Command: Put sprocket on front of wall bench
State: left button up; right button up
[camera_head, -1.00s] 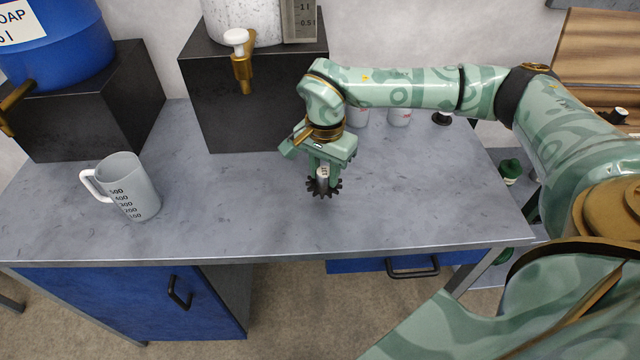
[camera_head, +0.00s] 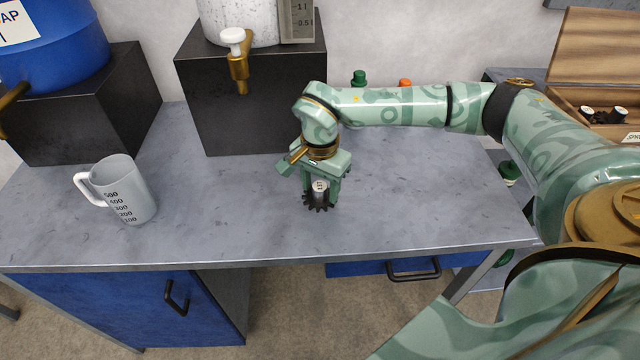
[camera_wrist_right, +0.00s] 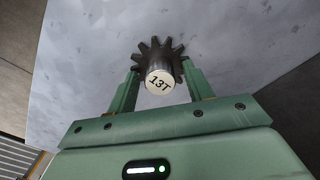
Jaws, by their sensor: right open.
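The sprocket (camera_head: 319,196) is a dark toothed wheel with a pale hub. It sits on the grey top of the wall bench (camera_head: 420,210), toward the front edge and right of the middle. In the right wrist view the sprocket (camera_wrist_right: 161,62) shows its hub marked "13T". My right gripper (camera_head: 321,190) is open around the sprocket, with one finger on each side of the hub. It also shows in the right wrist view (camera_wrist_right: 160,85), with gaps between the fingers and the hub. My left gripper is not in view.
A grey measuring jug (camera_head: 128,190) stands on the bench at the left. Two dark blocks hold a blue soap barrel (camera_head: 50,45) and a white speckled container (camera_head: 240,20) with a brass tap. A wooden box (camera_head: 590,100) is at the far right.

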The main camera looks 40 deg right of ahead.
aim_at(320, 186)
notch_tip(320, 186, up, 12)
jog(key=p, duration=0.3)
jog(key=shift+r, duration=0.15)
